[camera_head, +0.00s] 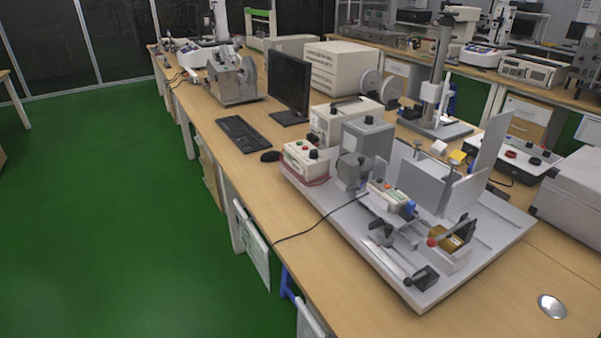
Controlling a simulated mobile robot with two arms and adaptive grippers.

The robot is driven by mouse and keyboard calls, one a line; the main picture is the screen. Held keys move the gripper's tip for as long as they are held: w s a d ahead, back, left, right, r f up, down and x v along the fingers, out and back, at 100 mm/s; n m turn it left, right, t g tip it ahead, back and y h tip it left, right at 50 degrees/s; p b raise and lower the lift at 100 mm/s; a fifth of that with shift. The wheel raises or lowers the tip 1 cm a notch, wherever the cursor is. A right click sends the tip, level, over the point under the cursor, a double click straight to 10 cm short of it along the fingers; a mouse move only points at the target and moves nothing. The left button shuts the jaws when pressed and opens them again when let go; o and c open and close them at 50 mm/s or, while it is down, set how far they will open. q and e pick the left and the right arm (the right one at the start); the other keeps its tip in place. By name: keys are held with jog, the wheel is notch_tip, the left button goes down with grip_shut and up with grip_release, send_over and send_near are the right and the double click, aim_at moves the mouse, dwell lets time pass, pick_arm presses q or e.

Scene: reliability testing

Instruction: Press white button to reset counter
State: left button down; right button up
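A testing rig on a light grey base plate (345,228) stands on the near part of the wooden bench. A small white device (387,196) with a coloured top face sits on the rig, with a blue part at its right end; it may be the counter. A white control box (305,160) with a red base, coloured buttons and a black knob stands at the rig's left corner. I cannot make out which button is the white one; the details are too small. Neither of my grippers is in view.
A black cable (322,222) hangs over the bench edge. A round metal disc (552,306) lies at the near right. The green floor (110,220) at left is open.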

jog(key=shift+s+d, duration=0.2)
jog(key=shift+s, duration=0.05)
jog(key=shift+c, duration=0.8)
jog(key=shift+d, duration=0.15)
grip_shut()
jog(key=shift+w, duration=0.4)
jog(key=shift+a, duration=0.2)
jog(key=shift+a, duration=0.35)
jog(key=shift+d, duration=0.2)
